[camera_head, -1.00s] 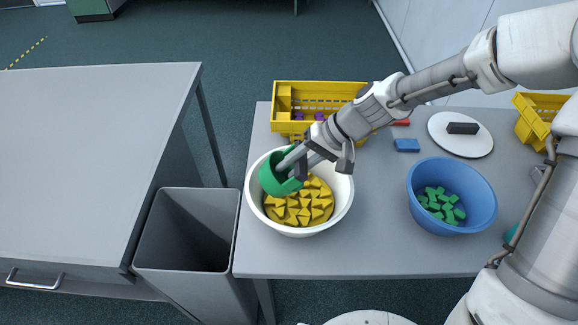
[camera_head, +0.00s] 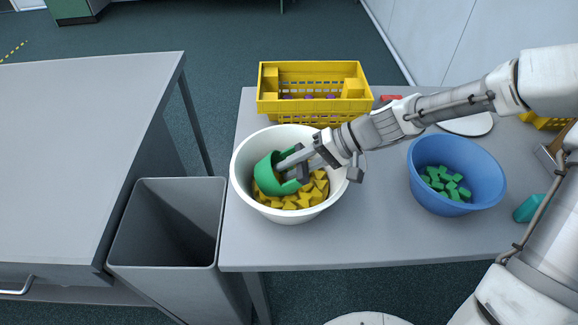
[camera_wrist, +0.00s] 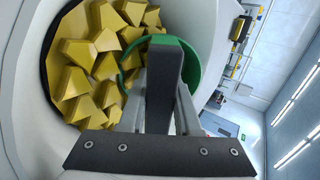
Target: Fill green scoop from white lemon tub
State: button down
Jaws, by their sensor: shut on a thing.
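The white tub (camera_head: 243,190) stands at the left of the grey table and holds several yellow wedge-shaped pieces (camera_head: 305,196).
A blue bowl (camera_head: 480,190) with green pieces (camera_head: 445,182) stands to the right. A yellow crate (camera_head: 310,104) is behind the tub. A grey bin (camera_head: 165,225) and another grey table (camera_head: 80,150) lie left. The table front between tub and bowl (camera_head: 385,235) is clear.

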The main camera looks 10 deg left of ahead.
jog(key=shift+d+r+h+p, duration=0.1)
jog(key=shift+r+h+p, duration=0.1)
jog(key=shift+h+p, duration=0.35)
jog(key=h+p, duration=0.1)
jog(key=t+h+p, duration=0.1)
jog(key=h, duration=0.1)
jog(key=h+p, duration=0.1)
jog(key=shift+w+d+r+p, duration=0.1)
jog(key=shift+d+r+p, duration=0.15)
jog(key=shift+d+p, duration=0.1)
jog(key=shift+a+t+h, duration=0.3)
jog(key=shift+h, duration=0.75)
jog(key=shift+a+t+h, duration=0.3)
jog(key=shift+h, duration=0.7)
notch_tip(320, 180, up, 12)
jog(key=h+p, duration=0.1)
jog(key=p, duration=0.8)
jog(key=shift+a+r, duration=0.25)
